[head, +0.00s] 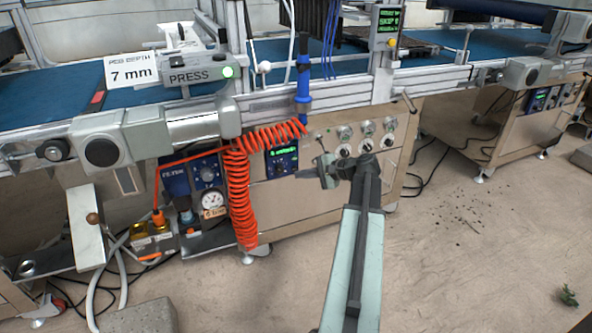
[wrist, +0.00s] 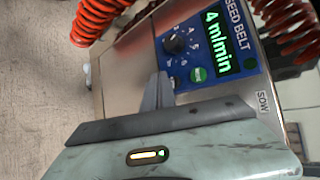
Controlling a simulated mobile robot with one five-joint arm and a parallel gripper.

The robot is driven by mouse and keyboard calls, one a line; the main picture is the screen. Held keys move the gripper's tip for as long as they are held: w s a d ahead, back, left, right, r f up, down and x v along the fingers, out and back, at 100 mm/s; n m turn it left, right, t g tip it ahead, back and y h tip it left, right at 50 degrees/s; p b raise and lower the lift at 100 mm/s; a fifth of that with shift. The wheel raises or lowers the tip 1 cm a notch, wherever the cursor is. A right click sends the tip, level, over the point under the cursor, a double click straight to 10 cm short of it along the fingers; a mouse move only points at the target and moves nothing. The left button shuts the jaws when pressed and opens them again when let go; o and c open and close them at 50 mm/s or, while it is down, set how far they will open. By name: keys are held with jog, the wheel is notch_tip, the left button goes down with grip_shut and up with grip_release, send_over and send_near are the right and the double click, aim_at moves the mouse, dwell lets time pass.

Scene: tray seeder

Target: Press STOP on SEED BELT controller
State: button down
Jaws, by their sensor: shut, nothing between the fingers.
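The SEED BELT controller (wrist: 250,65) is a blue panel, turned on its side in the wrist view. It has a green display (wrist: 222,45) reading 4 m/min, a black dial (wrist: 174,43) and a green button (wrist: 198,75). In the head view the controller (head: 283,160) sits on the steel front of the machine, beside the red coiled hose. My gripper (wrist: 159,88) is shut and empty, its fingertips just in front of the panel's lower edge. In the head view my gripper (head: 322,170) is right of the controller. I see no STOP button; my fingers may cover it.
A red coiled hose (head: 238,190) hangs left of the controller. Knobs (head: 366,145) line the steel front to its right. A blue pneumatic unit with a gauge (head: 212,198) is farther left. Another machine with a similar blue panel (head: 538,99) stands at right.

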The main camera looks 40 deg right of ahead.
jog(key=s, duration=0.1)
jog(key=s+a, duration=0.1)
jog(key=s, duration=0.1)
jog(key=s+a, duration=0.1)
jog(key=shift+s, duration=0.3)
dwell(0.6)
jog(key=w+a+f+n+g+y+p, duration=0.1)
jog(key=w+a+n+g+p, duration=0.25)
jog(key=a, duration=0.75)
jog(key=w+a+f+n+g+y+p, duration=0.1)
jog(key=w+a+f+n+g+p, duration=0.25)
jog(key=a, duration=0.85)
jog(key=s+a+r+n+g+h+p, duration=0.1)
jog(key=a+r+n+g+h+p, duration=0.15)
jog(key=a+n, duration=0.65)
jog(key=s+a+r+n+g+h+p, duration=0.1)
jog(key=s+a+n+g+h+p, duration=0.2)
jog(key=a, duration=1.1)
notch_tip(320, 180, up, 37)
jog(key=w+p, duration=0.1)
jog(key=p, duration=3.6)
jog(key=shift+w+m, duration=0.3)
jog(key=shift+m, duration=0.1)
